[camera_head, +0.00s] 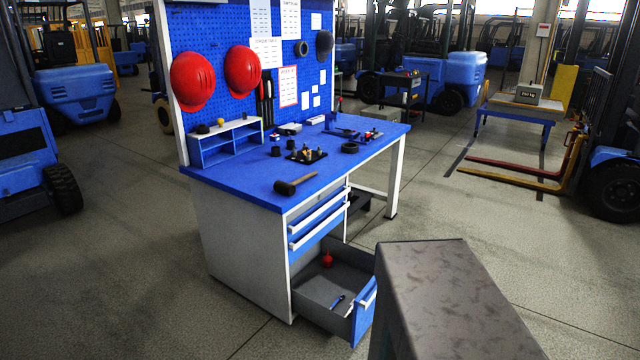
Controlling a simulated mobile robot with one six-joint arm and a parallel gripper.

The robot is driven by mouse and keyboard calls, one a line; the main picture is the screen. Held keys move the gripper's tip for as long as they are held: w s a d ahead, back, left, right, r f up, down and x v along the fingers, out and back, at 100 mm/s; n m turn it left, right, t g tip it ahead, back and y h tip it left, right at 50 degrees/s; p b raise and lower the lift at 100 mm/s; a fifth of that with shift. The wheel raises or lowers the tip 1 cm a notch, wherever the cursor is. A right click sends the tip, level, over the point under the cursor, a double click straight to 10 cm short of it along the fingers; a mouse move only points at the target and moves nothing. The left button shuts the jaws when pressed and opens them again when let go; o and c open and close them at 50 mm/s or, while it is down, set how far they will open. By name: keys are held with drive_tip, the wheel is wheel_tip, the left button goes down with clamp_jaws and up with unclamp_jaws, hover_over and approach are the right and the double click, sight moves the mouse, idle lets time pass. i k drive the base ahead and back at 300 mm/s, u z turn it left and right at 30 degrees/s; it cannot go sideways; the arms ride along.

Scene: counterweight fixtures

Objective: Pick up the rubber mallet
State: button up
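The rubber mallet (287,187) lies on the blue top of the workbench (235,185), near its front edge. Its dark head is at the left, and its brown wooden handle points right and slightly away. Nothing is seen touching it. My gripper is not in view, so its place relative to the mallet does not show.
The bench's lowest drawer (362,316) stands open, with a red item (327,260) and small tools inside. A small shelf (226,141), a dark tray (306,156) and several small parts stand behind the mallet. Two red helmets (193,80) (242,70) hang on the pegboard.

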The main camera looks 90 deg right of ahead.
sight(279, 186)
drive_tip(key=z, duration=0.1)
drive_tip(key=k, duration=0.25)
drive_tip(key=z, duration=1.35)
drive_tip(key=i, duration=0.7)
drive_tip(key=z, duration=0.15)
